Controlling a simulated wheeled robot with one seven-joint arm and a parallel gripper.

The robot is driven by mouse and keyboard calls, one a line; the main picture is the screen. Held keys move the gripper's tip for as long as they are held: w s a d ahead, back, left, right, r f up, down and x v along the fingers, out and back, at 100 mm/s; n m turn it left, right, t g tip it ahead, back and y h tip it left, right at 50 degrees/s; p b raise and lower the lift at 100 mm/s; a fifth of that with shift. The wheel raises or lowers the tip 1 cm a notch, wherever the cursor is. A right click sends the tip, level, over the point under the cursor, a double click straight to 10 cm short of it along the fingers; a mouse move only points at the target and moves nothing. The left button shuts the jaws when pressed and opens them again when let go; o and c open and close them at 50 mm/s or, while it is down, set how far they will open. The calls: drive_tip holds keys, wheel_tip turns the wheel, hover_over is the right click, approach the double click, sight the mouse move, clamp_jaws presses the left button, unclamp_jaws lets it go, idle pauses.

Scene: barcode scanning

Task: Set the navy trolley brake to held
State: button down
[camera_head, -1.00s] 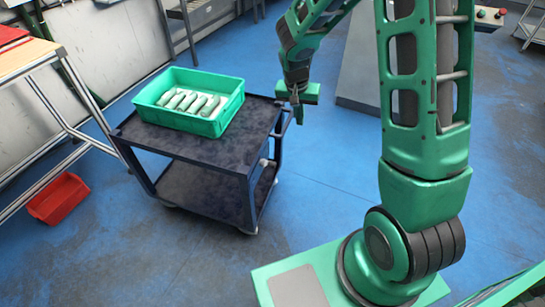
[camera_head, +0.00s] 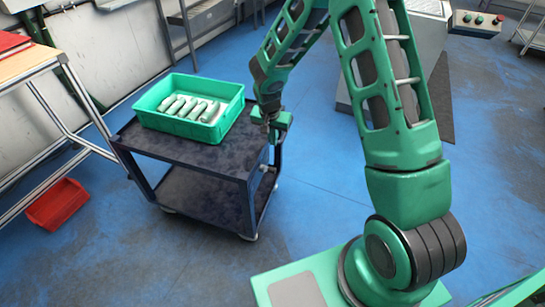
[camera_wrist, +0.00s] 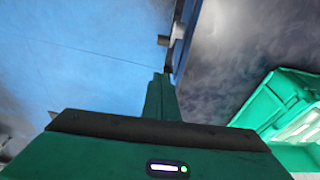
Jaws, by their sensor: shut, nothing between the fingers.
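The navy trolley (camera_head: 205,155) stands on the blue floor left of my arm, with a dark top and a lower shelf. My gripper (camera_head: 273,134) is at the trolley's right end, near its handle side, and appears shut and empty. In the wrist view, my gripper's fingertips (camera_wrist: 160,80) are together beside the edge of the trolley top (camera_wrist: 215,85). A small stub (camera_wrist: 163,40) sticks out from that edge beyond the fingertips. I cannot tell whether it is the brake. The brake's setting is not readable in either view.
A green bin (camera_head: 178,125) with several pale cylinders sits on the trolley top. A workbench (camera_head: 30,65) and a red bin (camera_head: 57,204) stand at the left. A grey cabinet with a control box (camera_head: 478,22) is behind my arm. The floor in front is clear.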

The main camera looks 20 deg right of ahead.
hover_over(269, 170)
drive_tip(key=w+d, duration=0.2)
drive_tip(key=d, duration=0.1)
drive_tip(key=s+a+x, duration=0.1)
drive_tip(key=s+x, duration=0.1)
drive_tip(key=x, duration=0.7)
drive_tip(key=f, duration=0.3)
drive_tip(key=shift+s+a+f, duration=0.1)
drive_tip(key=shift+s+a, duration=0.2)
drive_tip(key=shift+a, duration=0.1)
drive_tip(key=shift+s+a+f, duration=0.15)
drive_tip(key=shift+s+f, duration=0.1)
drive_tip(key=shift+f, duration=0.2)
